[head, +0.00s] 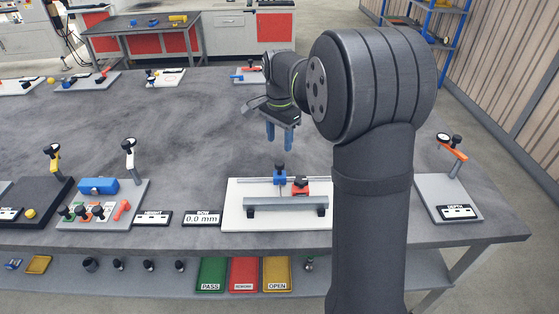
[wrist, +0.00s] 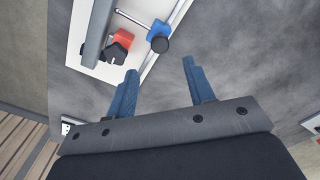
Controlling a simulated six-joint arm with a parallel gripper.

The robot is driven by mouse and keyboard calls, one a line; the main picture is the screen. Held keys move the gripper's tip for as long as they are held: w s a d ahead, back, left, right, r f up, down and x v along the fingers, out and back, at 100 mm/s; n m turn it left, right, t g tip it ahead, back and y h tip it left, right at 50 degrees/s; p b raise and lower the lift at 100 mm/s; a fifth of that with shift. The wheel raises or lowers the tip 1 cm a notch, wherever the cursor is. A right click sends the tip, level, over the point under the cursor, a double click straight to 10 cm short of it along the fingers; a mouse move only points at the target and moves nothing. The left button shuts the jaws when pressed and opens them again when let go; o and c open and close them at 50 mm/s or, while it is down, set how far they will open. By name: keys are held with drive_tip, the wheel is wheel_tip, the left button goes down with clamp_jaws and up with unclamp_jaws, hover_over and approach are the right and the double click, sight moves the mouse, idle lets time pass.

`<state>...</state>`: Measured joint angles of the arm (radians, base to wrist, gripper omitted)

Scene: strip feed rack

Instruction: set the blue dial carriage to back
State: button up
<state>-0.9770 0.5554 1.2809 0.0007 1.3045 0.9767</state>
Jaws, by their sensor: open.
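The blue dial carriage (head: 279,177), with a black knob on top, sits on the white board (head: 240,217) at the front middle of the table. It stands behind the grey bar (head: 285,204), just left of a red block (head: 301,190) with a black knob. In the wrist view the blue carriage (wrist: 158,30) is at the end of a thin silver rod (wrist: 131,18), apart from the red block (wrist: 124,37). My gripper (head: 279,142) hangs above and behind the carriage, fingers pointing down, open and empty. Its blue fingers also show in the wrist view (wrist: 160,68).
A BOW display (head: 202,219) reading 0.0 mm lies left of the board. A HEIGHT stand (head: 130,165) is further left and a DEPTH stand (head: 452,185) is at right. My arm hides the board's right end. The table behind and left is mostly clear.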

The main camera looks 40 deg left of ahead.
sight(279, 163)
wheel_tip(279, 163, down, 9)
drive_tip(key=shift+r, duration=0.2)
clamp_jaws()
